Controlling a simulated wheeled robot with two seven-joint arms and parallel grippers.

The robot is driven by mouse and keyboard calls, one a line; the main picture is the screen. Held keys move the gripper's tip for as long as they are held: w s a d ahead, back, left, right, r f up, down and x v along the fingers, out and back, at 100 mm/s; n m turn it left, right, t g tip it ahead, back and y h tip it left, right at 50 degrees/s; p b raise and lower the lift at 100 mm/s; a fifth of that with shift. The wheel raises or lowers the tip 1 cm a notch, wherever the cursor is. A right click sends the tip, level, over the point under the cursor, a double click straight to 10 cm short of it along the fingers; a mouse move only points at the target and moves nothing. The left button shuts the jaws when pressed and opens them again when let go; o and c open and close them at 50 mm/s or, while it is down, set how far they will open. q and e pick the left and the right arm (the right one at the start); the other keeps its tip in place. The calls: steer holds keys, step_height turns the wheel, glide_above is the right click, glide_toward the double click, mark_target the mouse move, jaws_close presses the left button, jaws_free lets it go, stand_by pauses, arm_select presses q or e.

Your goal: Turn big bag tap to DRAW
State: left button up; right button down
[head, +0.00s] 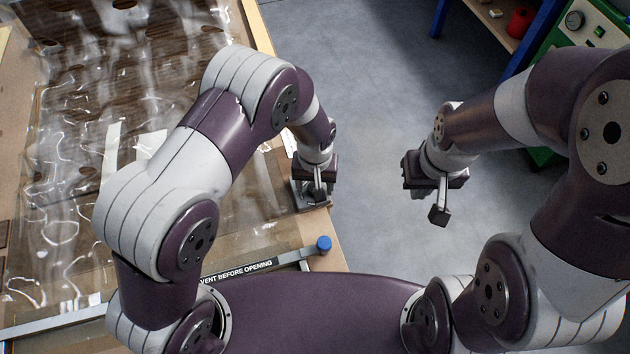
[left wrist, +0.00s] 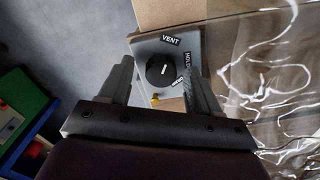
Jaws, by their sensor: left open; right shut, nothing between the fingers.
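The tap's round black knob (left wrist: 161,70) shows in the left wrist view on a grey plate (left wrist: 146,48). A white line on the knob looks roughly upright. The labels VENT (left wrist: 171,39) and HOLD (left wrist: 187,60) are readable; a third label (left wrist: 176,82) is partly hidden by a finger. My left gripper (left wrist: 158,62) is open, its fingers on either side of the knob in this view; I cannot tell whether they touch it. In the head view my left gripper (head: 317,192) covers the tap. My right gripper (head: 439,212) is shut and empty, over the floor.
The clear bag (head: 70,215) lies over the table at left. A bar with a blue knob (head: 323,243) and a label reading "VENT BEFORE OPENING" crosses its near edge. A green machine (head: 585,25) and a shelf stand at the back right. The floor between is clear.

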arm_select(q)
steer(key=shift+w, duration=0.1)
steer(key=c, duration=1)
steer(key=shift+c, duration=0.2)
steer(key=shift+m, duration=0.3)
steer(key=m, duration=0.5)
steer(key=shift+b, duration=0.4)
steer(key=m, duration=0.6)
steer(key=shift+m+b, duration=0.3)
steer(key=shift+m, duration=0.1)
steer(key=m, duration=0.6)
steer(key=shift+w+r, duration=0.1)
steer(key=m, duration=0.5)
steer(key=shift+m+b, duration=0.3)
